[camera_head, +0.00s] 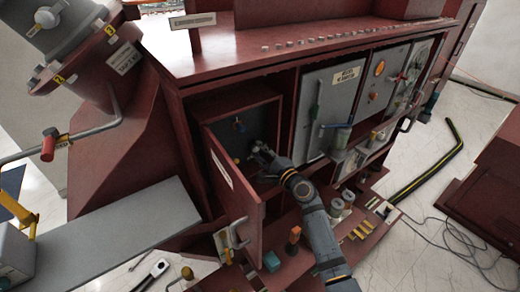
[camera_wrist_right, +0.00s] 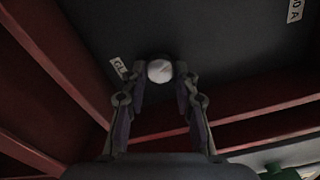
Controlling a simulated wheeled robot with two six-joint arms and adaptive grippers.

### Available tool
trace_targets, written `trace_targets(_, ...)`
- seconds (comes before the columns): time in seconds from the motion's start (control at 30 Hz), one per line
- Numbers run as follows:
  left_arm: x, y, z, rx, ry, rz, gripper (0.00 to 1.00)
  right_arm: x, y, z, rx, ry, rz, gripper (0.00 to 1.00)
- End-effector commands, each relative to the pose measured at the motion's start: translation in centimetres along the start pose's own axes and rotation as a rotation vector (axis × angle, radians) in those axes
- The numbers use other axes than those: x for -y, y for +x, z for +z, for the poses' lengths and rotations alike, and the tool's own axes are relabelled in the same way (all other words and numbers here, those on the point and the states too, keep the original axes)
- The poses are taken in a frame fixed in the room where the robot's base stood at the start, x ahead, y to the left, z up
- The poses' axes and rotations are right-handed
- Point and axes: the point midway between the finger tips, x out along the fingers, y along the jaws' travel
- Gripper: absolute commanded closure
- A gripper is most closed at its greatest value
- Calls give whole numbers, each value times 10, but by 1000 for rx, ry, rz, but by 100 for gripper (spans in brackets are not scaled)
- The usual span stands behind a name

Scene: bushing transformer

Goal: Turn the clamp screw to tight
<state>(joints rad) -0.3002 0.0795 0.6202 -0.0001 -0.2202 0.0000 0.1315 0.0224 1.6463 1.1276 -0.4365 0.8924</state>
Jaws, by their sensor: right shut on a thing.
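The clamp screw (camera_wrist_right: 159,70) shows in the right wrist view as a pale round head against a dark panel. A small white label (camera_wrist_right: 118,68), partly readable, sits just left of it. My right gripper (camera_wrist_right: 160,83) has one finger on each side of the head and is shut on it. In the head view my right gripper (camera_head: 257,150) reaches into an open compartment (camera_head: 237,108) of the dark red cabinet. There the gripper hides the screw, and I cannot tell how tight it is. My left gripper is not in view.
The compartment's open red door (camera_head: 232,175) stands just left of my right arm. A lower shelf (camera_head: 292,268) holds an orange-topped item (camera_head: 294,234), a teal block (camera_head: 271,261) and jars (camera_head: 337,208). A grey panel (camera_head: 328,105) is to the right.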

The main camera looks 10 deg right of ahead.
Motion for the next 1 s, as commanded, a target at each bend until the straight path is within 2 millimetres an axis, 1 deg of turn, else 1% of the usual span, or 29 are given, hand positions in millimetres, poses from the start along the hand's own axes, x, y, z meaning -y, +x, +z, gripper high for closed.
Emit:
trace_targets(0.1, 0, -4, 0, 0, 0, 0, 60, -1, 0, 0, -1, 58, 3, 100)
trace_targets(0.33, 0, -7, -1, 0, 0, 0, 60, -2, 0, 0, -1, 125, 2, 100)
trace_targets(0.87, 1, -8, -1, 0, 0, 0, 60, -2, 0, 0, -1, 145, 3, 100)
trace_targets(0.9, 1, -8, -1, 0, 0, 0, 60, -2, 0, 0, -1, 145, 3, 67)
trace_targets(1.0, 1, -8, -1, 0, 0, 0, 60, -2, 0, 0, -1, 144, 3, 53)
